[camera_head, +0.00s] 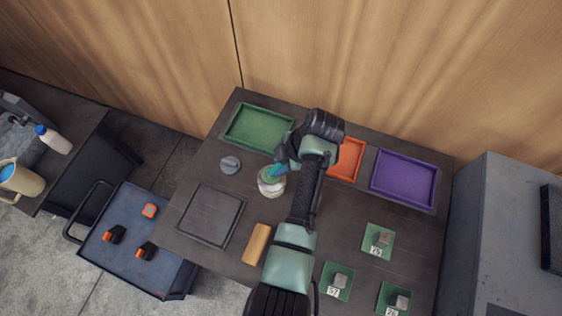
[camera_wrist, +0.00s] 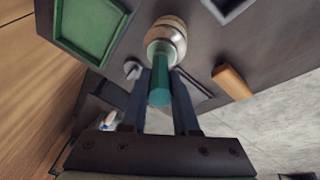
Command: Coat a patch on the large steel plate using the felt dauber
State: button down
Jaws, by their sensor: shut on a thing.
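My gripper (camera_head: 284,166) is over the middle of the dark table, above a pale round jar (camera_head: 270,187). In the wrist view its two fingers (camera_wrist: 161,78) are shut on the teal handle of the felt dauber (camera_wrist: 159,92). The dauber's lower end is at the mouth of the jar (camera_wrist: 170,32) and is hidden there; I cannot tell how deep it sits. In the head view only a bit of the teal dauber (camera_head: 277,170) shows. A dark square plate (camera_head: 211,215), seemingly the large steel plate, lies flat to the left of the jar.
A grey round lid-like piece (camera_head: 230,164) lies left of the jar. A tan block (camera_head: 257,244) lies in front. Green (camera_head: 230,143), orange (camera_head: 357,160) and purple (camera_head: 405,203) trays line the back. Small metal cubes sit on numbered green cards (camera_head: 377,252) at right.

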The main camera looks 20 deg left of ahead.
notch_tip(320, 180, up, 7)
jog(key=p, duration=0.6)
dwell(0.9)
jog(key=shift+f, duration=0.25)
jog(key=s+d+f+m+t+h+b, duration=0.1)
jog(key=s+d+f+m+h+b, duration=0.2)
jog(key=m, duration=0.9)
jog(key=s+d+f+m+t+h+b, duration=0.2)
jog(key=s+d+f+m+h+b, duration=0.1)
jog(key=d+m+b, duration=0.5)
notch_tip(320, 180, down, 2)
jog(key=s+m+b, duration=0.1)
jog(key=m+b, duration=0.1)
jog(key=m, duration=0.2)
jog(key=shift+s+m, duration=0.25)
jog(key=shift+m, duration=0.15)
